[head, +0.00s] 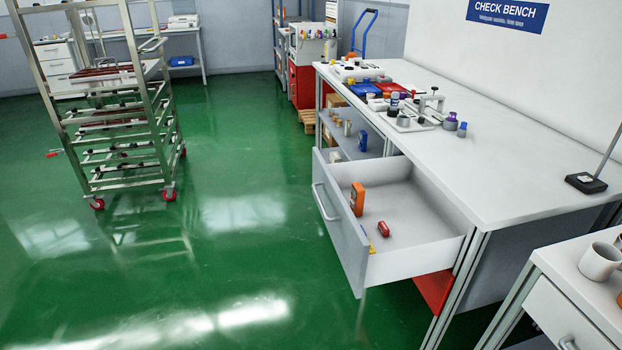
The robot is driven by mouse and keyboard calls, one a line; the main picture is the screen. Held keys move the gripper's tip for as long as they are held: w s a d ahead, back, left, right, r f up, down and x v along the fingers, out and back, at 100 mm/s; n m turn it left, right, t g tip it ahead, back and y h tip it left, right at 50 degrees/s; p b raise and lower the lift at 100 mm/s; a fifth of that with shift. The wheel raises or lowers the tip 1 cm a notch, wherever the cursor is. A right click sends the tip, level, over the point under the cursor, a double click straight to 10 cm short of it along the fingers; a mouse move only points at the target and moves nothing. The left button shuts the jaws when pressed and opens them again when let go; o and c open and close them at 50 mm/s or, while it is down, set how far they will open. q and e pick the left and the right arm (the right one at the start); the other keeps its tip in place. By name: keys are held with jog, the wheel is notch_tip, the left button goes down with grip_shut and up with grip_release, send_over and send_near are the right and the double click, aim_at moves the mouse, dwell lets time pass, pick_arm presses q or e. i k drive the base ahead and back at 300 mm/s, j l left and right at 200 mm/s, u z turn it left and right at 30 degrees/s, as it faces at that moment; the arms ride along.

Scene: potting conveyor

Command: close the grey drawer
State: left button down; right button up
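The grey drawer (345,232) is in the check bench at the right of the head view and stands pulled well out. Its front panel faces left and carries a bar handle (324,203). Inside the drawer lie an orange device (357,198), a small red item (383,228) and something yellow, partly hidden by the front panel. Neither of my grippers shows in the head view.
The check bench top (500,165) holds bottles, trays and a small fixture at its far end. A metal rack trolley (120,150) on red wheels stands at the left. A side cabinet (580,290) with mugs is at the lower right. The green floor (230,240) left of the drawer is clear.

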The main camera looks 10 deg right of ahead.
aim_at(429, 233)
jog(key=i+l+z, duration=0.25)
jog(key=i, duration=0.2)
jog(key=i+z, duration=0.2)
jog(key=i, duration=0.2)
